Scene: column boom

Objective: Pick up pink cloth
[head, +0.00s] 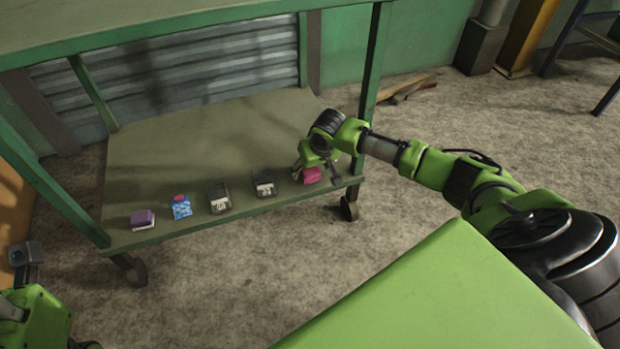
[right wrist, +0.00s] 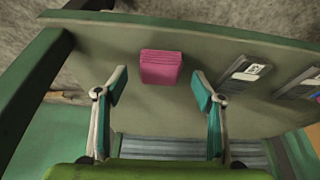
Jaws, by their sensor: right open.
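The pink cloth (head: 311,175) is a small folded block on the lower shelf of the green cart, near its right end and front edge. It also shows in the right wrist view (right wrist: 161,67), near the top middle. My right gripper (head: 314,170) is at the cloth in the head view and partly covers it. In the right wrist view my right gripper (right wrist: 160,88) is open and empty. The cloth lies just beyond and between its fingertips, with a gap on both sides. Part of my left arm shows at the lower left of the head view; its jaws are not clear.
On the shelf (head: 205,135), left of the cloth, stand two dark devices (head: 264,183) (head: 220,198), a blue carton (head: 181,207) and a purple sponge-like block (head: 142,220). The cart's right front post (head: 373,75) stands close to my right wrist. The cart's upper top overhangs the shelf.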

